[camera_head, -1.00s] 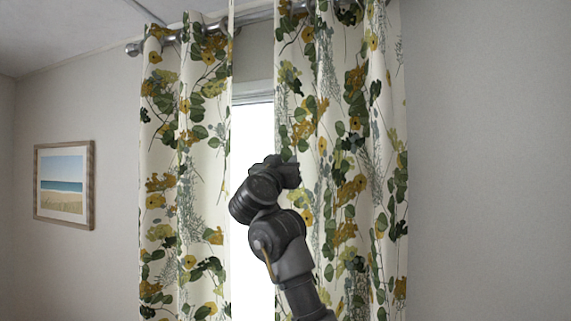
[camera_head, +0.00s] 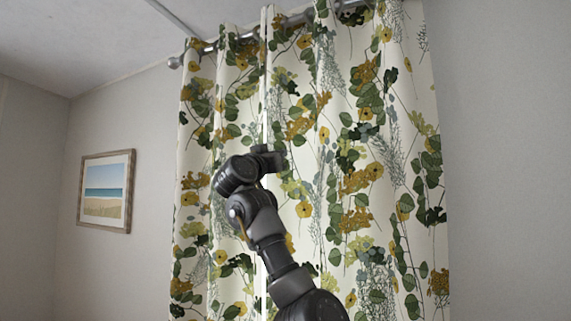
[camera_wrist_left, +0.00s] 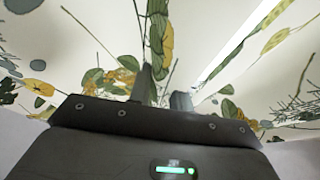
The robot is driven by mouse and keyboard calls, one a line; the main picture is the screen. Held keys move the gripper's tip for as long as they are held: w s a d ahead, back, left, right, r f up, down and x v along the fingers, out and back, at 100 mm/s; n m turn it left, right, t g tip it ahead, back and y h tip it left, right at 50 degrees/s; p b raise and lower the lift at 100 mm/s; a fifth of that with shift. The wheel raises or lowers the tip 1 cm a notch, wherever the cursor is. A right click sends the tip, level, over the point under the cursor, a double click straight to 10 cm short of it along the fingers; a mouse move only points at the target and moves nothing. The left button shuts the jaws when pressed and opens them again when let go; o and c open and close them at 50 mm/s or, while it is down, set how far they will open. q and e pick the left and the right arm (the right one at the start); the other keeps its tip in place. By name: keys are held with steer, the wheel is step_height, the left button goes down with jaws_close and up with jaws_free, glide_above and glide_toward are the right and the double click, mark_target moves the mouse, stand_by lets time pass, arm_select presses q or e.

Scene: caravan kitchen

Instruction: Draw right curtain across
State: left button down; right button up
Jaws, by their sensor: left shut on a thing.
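The right curtain (camera_head: 350,150), cream with green and yellow leaves and flowers, hangs spread out from the rod, with its inner edge by the left curtain (camera_head: 225,110). Only a thin bright line shows between the two. My left gripper (camera_head: 270,153) is at that inner edge at about mid-height, shut on the right curtain. In the left wrist view, the fingertips (camera_wrist_left: 163,92) are close together with curtain fabric (camera_wrist_left: 110,40) around them, and a narrow bright strip shows at upper right. The exact pinch is partly hidden. My right gripper is not in view.
A metal curtain rod (camera_head: 205,47) runs along the top, with its knob end at left. A framed beach picture (camera_head: 105,190) hangs on the wall at left. The wall (camera_head: 505,150) to the right of the curtains is bare.

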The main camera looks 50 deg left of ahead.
arm_select(q)
steer(key=shift+s+r, duration=0.1)
steer(key=shift+r, duration=0.05)
steer(key=c, duration=1.6)
jaws_free()
steer(key=o, duration=0.3)
steer(key=shift+a+y, duration=0.3)
steer(key=shift+d, duration=0.1)
steer(key=b+v, duration=0.5)
steer(key=v, duration=0.6)
steer(key=shift+b, duration=0.35)
